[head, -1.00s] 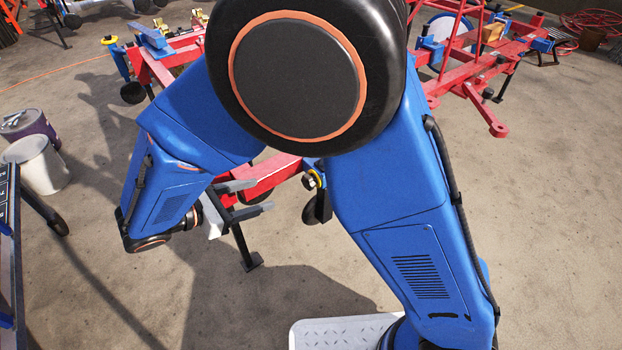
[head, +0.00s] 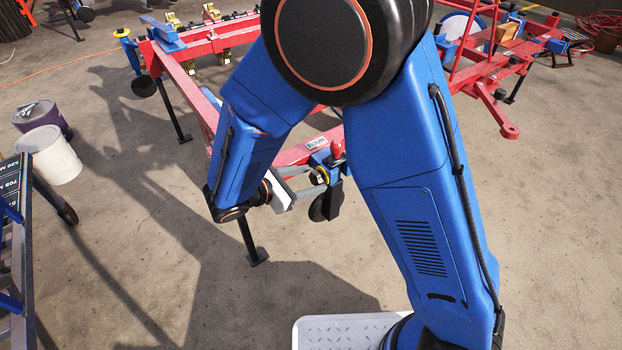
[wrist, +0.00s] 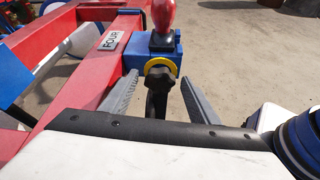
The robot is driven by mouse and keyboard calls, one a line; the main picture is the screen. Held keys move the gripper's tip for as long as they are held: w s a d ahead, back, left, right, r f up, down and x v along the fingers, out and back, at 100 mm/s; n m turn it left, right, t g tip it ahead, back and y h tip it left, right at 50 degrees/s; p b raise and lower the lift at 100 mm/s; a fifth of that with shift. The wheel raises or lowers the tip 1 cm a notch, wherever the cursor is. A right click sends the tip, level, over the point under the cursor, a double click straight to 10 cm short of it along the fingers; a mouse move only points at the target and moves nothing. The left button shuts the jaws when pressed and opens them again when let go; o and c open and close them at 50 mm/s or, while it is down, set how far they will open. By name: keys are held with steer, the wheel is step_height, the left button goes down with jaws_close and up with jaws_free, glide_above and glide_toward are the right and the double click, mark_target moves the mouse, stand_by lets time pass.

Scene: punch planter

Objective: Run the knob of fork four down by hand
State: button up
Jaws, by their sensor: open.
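The knob (wrist: 158,80) of fork four is a dark lobed handwheel in front of a yellow ring (wrist: 161,66). It sits on a blue block (wrist: 140,50) with a red ball-topped handle (wrist: 165,17) above. A plate reading FOUR (wrist: 113,40) is on the red beam beside it. My gripper (wrist: 157,88) is open, with one grey finger on each side of the knob in the wrist view; whether they touch it I cannot tell. In the head view my gripper (head: 304,182) reaches the blue block (head: 325,160), and the knob is mostly hidden there.
The red frame (head: 185,85) of the planter runs behind my arm on black stands. A second red machine (head: 495,100) stands at the right. Bare concrete lies in front.

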steer(key=shift+w+d+f, duration=0.2)
steer(key=shift+w+d, duration=0.05)
steer(key=shift+d, duration=0.1)
steer(key=c, duration=1)
steer(key=shift+c, duration=0.2)
